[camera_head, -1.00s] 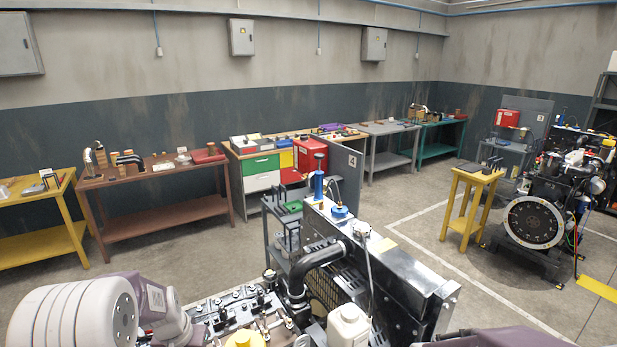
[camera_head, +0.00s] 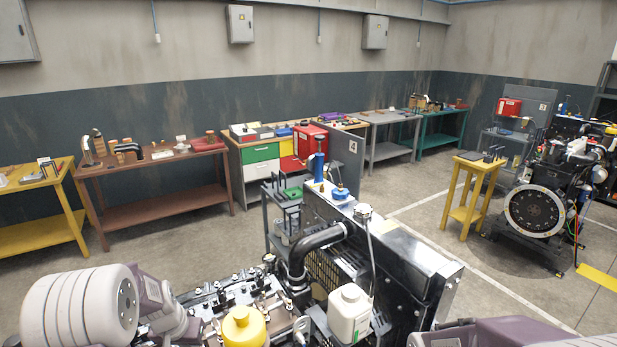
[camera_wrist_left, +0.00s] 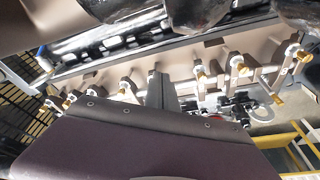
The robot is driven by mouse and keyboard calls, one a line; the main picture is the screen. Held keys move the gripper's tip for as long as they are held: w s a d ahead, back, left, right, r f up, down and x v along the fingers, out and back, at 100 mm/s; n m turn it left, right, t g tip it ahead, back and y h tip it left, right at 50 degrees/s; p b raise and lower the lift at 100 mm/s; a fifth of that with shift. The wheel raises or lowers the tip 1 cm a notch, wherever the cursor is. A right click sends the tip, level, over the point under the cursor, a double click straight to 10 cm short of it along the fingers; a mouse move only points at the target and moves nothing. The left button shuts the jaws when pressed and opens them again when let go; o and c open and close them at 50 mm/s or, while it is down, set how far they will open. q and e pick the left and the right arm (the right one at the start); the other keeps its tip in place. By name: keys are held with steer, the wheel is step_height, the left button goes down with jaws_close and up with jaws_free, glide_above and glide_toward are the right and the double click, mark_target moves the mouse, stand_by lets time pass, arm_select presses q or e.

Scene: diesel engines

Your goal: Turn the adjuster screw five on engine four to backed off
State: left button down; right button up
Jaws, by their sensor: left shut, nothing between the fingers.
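The near engine (camera_head: 240,297) fills the lower middle of the head view, with a yellow cap and a black hose on it. A panel with a 4 (camera_head: 347,150) stands behind it. In the left wrist view, a row of rocker arms with brass-tipped adjuster screws (camera_wrist_left: 198,75) runs along a brown-grey engine casting.
A radiator (camera_head: 385,265) and a white bottle (camera_head: 349,313) stand at the engine's right. A grey cart with a red box (camera_head: 310,140) is behind it. A second engine (camera_head: 545,200) and a yellow stand (camera_head: 476,190) are at the right. Open floor lies between.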

arm_select(q)
steer(key=shift+r, duration=0.1)
steer(key=shift+w+d+r, duration=0.1)
steer(key=shift+w, duration=0.1)
stand_by(0.6)
steer(key=shift+d, duration=0.45)
steer(key=shift+s+d, duration=0.2)
steer(key=shift+s, duration=0.1)
steer(key=shift+a+r, duration=0.1)
steer(key=p+v, duration=0.3)
steer(key=w+p+v, duration=0.1)
steer(key=p+v, duration=0.1)
steer(key=shift+r, duration=0.35)
